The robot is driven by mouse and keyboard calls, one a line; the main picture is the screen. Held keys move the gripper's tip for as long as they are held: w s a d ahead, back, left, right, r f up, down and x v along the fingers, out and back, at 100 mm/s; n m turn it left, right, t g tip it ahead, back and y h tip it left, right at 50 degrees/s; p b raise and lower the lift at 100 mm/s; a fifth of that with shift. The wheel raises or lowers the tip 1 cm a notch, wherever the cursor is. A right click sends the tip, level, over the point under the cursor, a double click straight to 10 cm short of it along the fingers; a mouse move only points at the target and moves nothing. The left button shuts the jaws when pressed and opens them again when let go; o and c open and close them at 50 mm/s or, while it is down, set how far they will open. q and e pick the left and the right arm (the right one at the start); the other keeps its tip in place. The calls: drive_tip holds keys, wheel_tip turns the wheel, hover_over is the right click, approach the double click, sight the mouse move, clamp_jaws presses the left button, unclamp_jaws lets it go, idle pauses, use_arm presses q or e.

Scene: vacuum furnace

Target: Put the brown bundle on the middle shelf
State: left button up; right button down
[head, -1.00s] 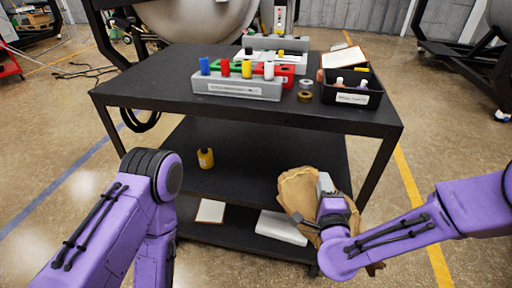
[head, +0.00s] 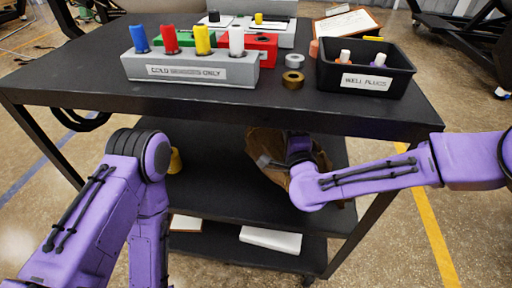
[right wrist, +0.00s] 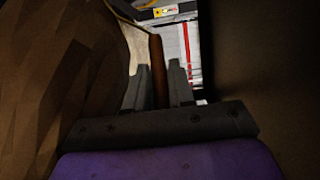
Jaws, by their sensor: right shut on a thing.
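The brown bundle (head: 268,150) is at the right side of the cart's middle shelf (head: 215,185), under the top shelf, partly hidden by my right arm. My right gripper (right wrist: 160,85) is shut on a brown part of the bundle, which stands between its two fingers in the right wrist view. The bundle's faceted body (right wrist: 50,70) fills the left of that view. I cannot tell whether the bundle touches the shelf. My left arm is at the left of the head view; its gripper is out of sight.
The top shelf (head: 200,100) holds a grey rack (head: 190,72) of coloured plugs, tape rolls (head: 293,80) and a black bin (head: 365,72). A yellow object (head: 175,160) stands on the middle shelf's left. A white item (head: 270,240) lies on the bottom shelf. The middle shelf's centre is clear.

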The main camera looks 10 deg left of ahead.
wheel_tip(320, 180, down, 8)
drive_tip(key=shift+a+r+b, duration=0.1)
drive_tip(key=shift+r+b, duration=0.05)
drive_tip(key=shift+b, duration=0.45)
drive_tip(key=c, duration=1)
unclamp_jaws()
drive_tip(key=shift+o, duration=0.2)
drive_tip(key=shift+s, duration=0.1)
drive_tip(key=v, duration=1.2)
